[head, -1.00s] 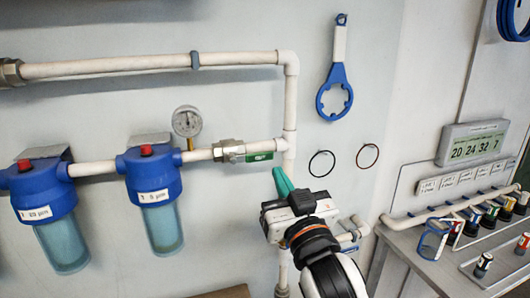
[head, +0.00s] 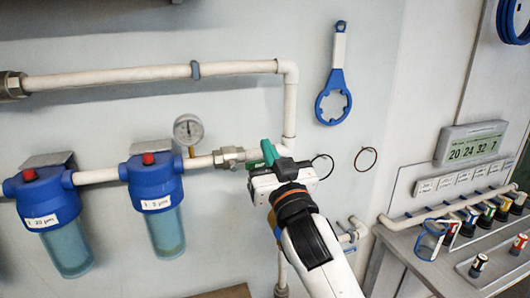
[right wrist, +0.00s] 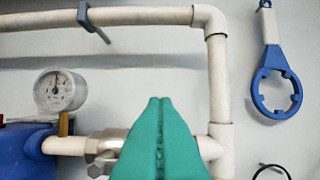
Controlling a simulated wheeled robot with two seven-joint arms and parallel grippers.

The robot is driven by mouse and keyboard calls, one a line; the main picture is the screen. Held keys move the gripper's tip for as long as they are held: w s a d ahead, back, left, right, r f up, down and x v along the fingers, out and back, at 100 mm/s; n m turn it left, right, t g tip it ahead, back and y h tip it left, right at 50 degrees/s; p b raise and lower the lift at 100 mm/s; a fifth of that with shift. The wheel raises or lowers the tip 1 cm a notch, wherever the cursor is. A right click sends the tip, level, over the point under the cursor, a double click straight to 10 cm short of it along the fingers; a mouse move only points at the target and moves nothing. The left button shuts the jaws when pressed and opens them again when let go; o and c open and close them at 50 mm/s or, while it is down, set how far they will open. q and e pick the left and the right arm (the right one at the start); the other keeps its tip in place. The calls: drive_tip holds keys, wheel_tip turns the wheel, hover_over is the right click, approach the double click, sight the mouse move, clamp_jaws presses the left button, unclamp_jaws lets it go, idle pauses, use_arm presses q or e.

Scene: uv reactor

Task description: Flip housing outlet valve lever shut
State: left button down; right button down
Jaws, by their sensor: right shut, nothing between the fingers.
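The outlet valve's metal body (head: 228,157) sits in the white pipe to the right of the 5 µm blue housing (head: 153,183). It also shows at the lower left of the right wrist view (right wrist: 104,146). In the right wrist view the shut fingers (right wrist: 160,108) cover the pipe there. My left gripper is not in view.
A pressure gauge (head: 188,130) stands left of the valve. The vertical pipe (head: 290,105) rises behind the gripper. A blue wrench (head: 333,100) and two rings hang to the right. A bench with a display (head: 471,143) and small bottles is at the far right.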

sight(257, 165)
drive_tip(key=f, duration=0.1)
drive_tip(key=w+f+p, duration=0.1)
drive_tip(key=w+f, duration=0.1)
drive_tip(key=shift+a+f+p, duration=0.15)
drive_tip(key=shift+a+p, duration=0.15)
drive_tip(key=shift+a, duration=0.05)
drive_tip(key=shift+w, duration=0.1)
